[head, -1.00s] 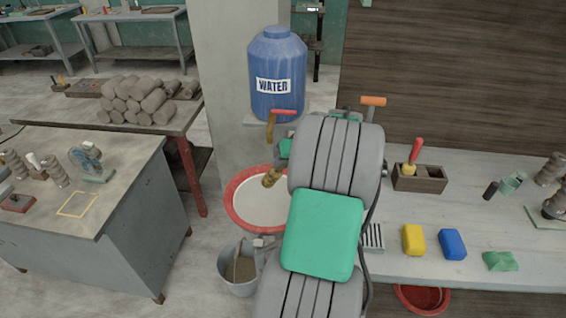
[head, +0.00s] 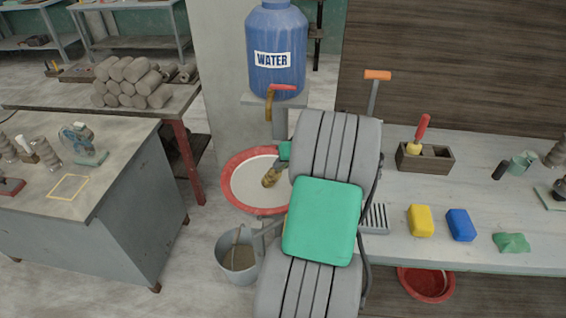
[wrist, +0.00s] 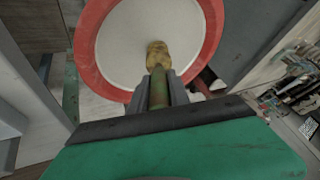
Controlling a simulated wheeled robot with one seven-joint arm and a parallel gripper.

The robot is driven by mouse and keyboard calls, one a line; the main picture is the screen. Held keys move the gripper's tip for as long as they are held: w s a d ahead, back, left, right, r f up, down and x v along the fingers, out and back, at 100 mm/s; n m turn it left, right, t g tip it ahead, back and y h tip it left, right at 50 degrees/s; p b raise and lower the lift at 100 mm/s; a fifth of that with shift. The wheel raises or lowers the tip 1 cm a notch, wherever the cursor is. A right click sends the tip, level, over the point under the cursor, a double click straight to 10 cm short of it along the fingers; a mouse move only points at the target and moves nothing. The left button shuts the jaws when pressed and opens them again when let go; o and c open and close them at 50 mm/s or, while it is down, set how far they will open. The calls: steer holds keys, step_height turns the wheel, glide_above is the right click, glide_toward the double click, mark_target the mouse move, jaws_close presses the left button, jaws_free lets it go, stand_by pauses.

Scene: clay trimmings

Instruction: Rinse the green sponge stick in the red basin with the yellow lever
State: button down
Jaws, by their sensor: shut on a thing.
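My gripper (wrist: 159,84) is shut on the green handle of the sponge stick (wrist: 158,88), seen in the wrist view. Its yellow-brown sponge head (head: 271,177) points over the red basin (head: 229,193), in front of the pale inside. I cannot tell whether the sponge touches water. In the head view my arm hides most of the gripper and the basin's right side. The basin also fills the top of the wrist view (wrist: 88,62). A brass tap with a red lever (head: 282,87) sits below the blue water tank (head: 276,35). No yellow lever is clear; an orange handle (head: 377,75) stands on a grey post.
A grey bucket (head: 238,262) stands below the basin. The right bench (head: 400,245) holds a wooden holder (head: 425,160) with a red-handled stick, plus yellow (head: 420,220) and blue (head: 461,224) blocks. Another red basin (head: 427,286) is underneath. A grey table (head: 115,190) stands left.

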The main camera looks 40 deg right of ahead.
stand_by(0.6)
steer(key=shift+s+d, duration=0.1)
steer(key=shift+d, duration=0.35)
steer(key=shift+a, duration=0.1)
steer(key=shift+a, duration=0.35)
steer(key=shift+d, duration=0.1)
steer(key=shift+d, duration=0.35)
steer(key=shift+a, duration=0.15)
